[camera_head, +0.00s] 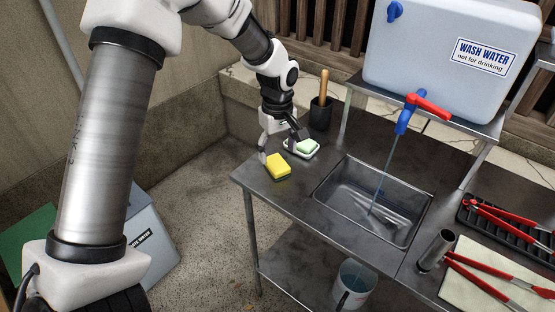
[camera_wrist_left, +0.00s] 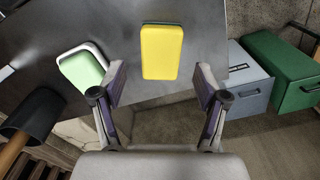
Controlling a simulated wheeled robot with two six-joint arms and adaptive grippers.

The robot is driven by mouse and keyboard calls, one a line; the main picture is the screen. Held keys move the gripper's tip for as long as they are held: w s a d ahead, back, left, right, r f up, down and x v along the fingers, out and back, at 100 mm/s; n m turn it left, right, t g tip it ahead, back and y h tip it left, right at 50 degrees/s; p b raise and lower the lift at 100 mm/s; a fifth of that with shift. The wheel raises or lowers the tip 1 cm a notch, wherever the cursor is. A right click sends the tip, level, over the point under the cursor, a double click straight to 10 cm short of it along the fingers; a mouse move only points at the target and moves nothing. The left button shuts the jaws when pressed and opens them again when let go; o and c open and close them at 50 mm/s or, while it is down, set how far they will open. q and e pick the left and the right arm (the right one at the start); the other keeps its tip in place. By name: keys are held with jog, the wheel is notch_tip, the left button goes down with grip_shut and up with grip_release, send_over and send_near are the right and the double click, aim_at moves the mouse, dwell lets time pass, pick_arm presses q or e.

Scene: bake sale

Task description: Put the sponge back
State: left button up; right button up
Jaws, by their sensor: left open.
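The yellow sponge (camera_head: 278,167) with a dark underside lies flat near the left end of the metal table (camera_head: 325,215). It also shows in the left wrist view (camera_wrist_left: 162,52), ahead of the fingertips and roughly in line with the gap between them. My left gripper (camera_head: 279,144) is open and empty, just behind and above the sponge; it also shows in the left wrist view (camera_wrist_left: 160,84). A pale green soap block (camera_head: 307,146) sits in a white dish (camera_head: 301,154) close beside the gripper. My right gripper is not in view.
A dark cup (camera_head: 321,114) with a wooden handle stands behind the dish. The sink (camera_head: 373,200) lies right of the sponge, with water running from the blue tap (camera_head: 403,122) of the wash water tank (camera_head: 445,50). Red-handled tongs (camera_head: 490,275) lie at far right.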

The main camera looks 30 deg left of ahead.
aim_at(278, 163)
pick_arm(q)
notch_tip(278, 163, up, 8)
dwell(1.4)
